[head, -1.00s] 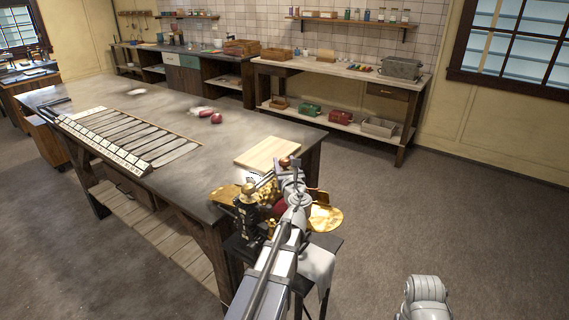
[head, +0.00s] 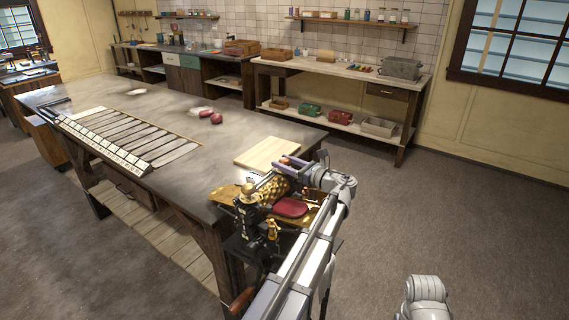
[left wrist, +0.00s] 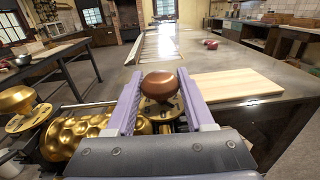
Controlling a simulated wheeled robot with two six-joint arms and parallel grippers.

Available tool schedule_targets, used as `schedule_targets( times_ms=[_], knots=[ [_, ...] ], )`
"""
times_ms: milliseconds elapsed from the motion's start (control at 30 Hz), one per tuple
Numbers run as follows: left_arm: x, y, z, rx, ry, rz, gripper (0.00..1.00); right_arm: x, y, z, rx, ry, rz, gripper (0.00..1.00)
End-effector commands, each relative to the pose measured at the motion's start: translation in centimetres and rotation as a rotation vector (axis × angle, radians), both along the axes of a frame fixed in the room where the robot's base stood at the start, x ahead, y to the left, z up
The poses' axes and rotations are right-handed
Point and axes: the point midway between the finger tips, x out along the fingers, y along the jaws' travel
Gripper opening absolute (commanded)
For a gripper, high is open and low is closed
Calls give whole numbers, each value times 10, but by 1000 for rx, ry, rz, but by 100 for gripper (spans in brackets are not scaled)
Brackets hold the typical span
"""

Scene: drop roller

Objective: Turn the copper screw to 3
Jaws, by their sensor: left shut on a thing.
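The drop roller stands on a small stand at the near end of the long table, with bumpy brass rollers (head: 272,188) and a red mass (head: 290,207) on its near side. My left gripper (head: 291,162) is at the machine's far side. In the left wrist view its two lavender fingers (left wrist: 160,92) are shut on the copper screw (left wrist: 160,82), a rounded reddish knob above a brass dial (left wrist: 163,108) with dark marks. The dial is partly hidden, so its reading cannot be told. A second, brass knob (left wrist: 16,100) with its own dial is at the left. My right gripper is out of view.
A pale wooden board (head: 266,152) lies on the long table (head: 170,105) close beside the gripper. Red lumps (head: 216,118) and a slotted metal frame (head: 125,135) lie farther along it. The floor at the right is open.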

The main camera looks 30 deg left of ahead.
Motion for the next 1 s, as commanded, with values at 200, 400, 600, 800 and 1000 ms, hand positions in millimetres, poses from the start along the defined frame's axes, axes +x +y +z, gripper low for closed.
schedule_targets(
  times_ms=[200, 400, 600, 800, 1000],
  knots=[
    [7, 0, -1, -2, -1, 203, 0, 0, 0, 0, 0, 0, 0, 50],
    [5, 1, -1, -2, -1, 370, 0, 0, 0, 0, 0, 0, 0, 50],
    [3, 1, -1, -3, -1, 501, 0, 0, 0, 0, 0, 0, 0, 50],
    [1, 0, -1, -4, -1, 586, 0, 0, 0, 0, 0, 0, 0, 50],
    [0, 0, -1, -5, -1, 629, 0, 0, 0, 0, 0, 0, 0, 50]
  ],
)
